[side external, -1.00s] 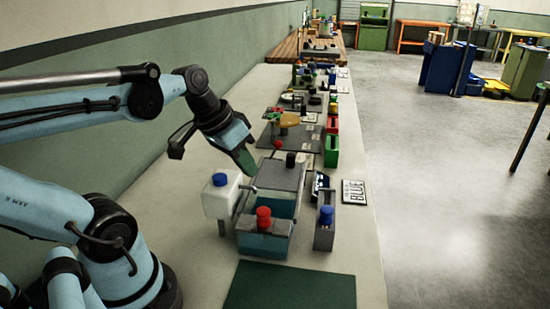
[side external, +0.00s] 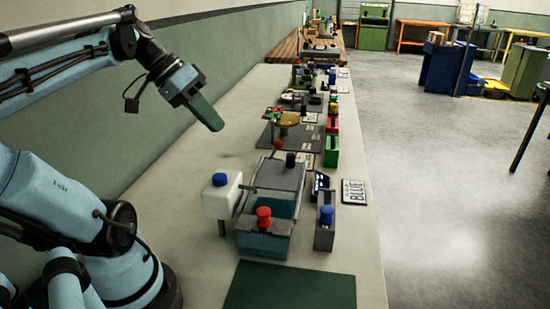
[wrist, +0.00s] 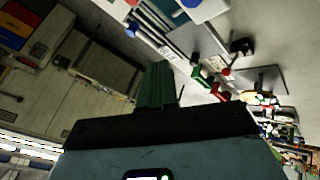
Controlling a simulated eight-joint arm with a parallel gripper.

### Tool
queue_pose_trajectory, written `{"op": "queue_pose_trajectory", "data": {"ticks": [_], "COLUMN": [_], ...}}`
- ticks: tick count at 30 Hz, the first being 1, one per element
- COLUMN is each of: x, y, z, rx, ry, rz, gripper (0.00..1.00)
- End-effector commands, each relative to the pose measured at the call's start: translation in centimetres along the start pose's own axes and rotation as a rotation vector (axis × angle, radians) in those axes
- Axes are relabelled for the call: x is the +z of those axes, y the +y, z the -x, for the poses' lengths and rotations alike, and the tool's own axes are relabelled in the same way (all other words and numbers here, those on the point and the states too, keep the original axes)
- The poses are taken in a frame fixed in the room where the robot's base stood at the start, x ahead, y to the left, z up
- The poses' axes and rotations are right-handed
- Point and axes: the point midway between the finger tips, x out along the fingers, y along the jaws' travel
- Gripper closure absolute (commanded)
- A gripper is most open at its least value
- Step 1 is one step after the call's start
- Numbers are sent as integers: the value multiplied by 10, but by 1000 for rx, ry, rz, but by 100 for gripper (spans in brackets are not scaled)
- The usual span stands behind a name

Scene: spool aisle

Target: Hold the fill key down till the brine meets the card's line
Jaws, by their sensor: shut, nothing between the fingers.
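My gripper (side external: 216,124) is shut and empty, raised in the air behind and to the left of the clear tank, apart from everything. Its green fingers also show in the wrist view (wrist: 156,82). The tank (side external: 262,243) holds teal liquid low down and has a grey lid; a red knob (side external: 263,216) stands at its near side. A white jug (side external: 221,198) with a blue cap stands left of it. A blue knob (side external: 326,214) tops a grey box to the right. The white card (side external: 353,191) reads BLUE. I cannot make out the card's line or which part is the fill key.
A dark green mat (side external: 290,288) lies in front of the tank. A small dark panel (side external: 320,184) stands by the card. Behind are a green block (side external: 331,152), a grey board with a tan disc (side external: 288,119), and many small items. The bench's left strip is clear.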

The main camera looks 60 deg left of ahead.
Motion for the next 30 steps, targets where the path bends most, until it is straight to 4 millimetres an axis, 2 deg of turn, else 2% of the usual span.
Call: {"op": "queue_pose_trajectory", "data": {"ticks": [8, 21, 30], "x": [3, 27, 37], "y": [-3, -26, -37], "z": [-6, -50, -68], "rx": [-1, -1, -1], "ry": [-1, -1, -1], "rz": [0, 0, 0], "gripper": [100, 100, 100]}}
